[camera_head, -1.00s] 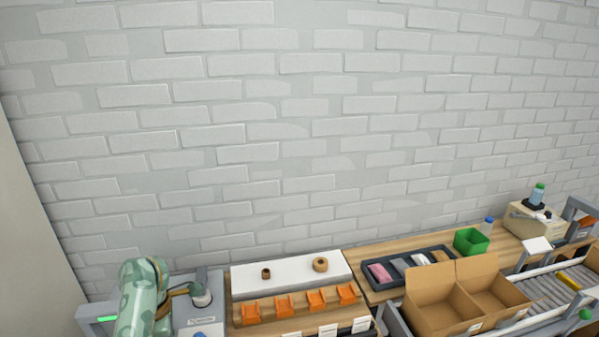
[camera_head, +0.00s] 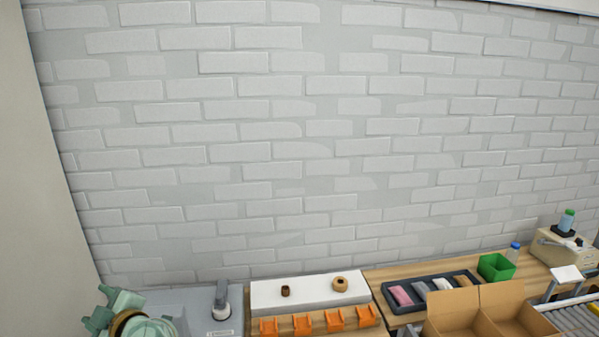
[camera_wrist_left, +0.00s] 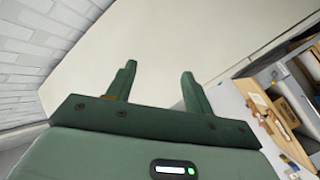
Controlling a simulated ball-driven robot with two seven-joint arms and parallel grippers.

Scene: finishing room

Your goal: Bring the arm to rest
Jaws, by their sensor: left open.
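My left arm (camera_head: 128,308), pale green, shows at the bottom left of the head view, partly cut off by the lower edge. In the left wrist view my left gripper (camera_wrist_left: 158,76) has its two dark green fingers spread apart, with nothing between them. Beyond the fingers is a plain pale panel, and they touch nothing that I can see. My right gripper is in neither view.
A grey surface with a small upright device (camera_head: 221,300) lies beside my arm. To the right are a white board (camera_head: 310,293), orange holders (camera_head: 335,319), a dark tray (camera_head: 462,274), a green bin (camera_head: 496,267) and an open cardboard box (camera_head: 460,304). A brick wall stands behind.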

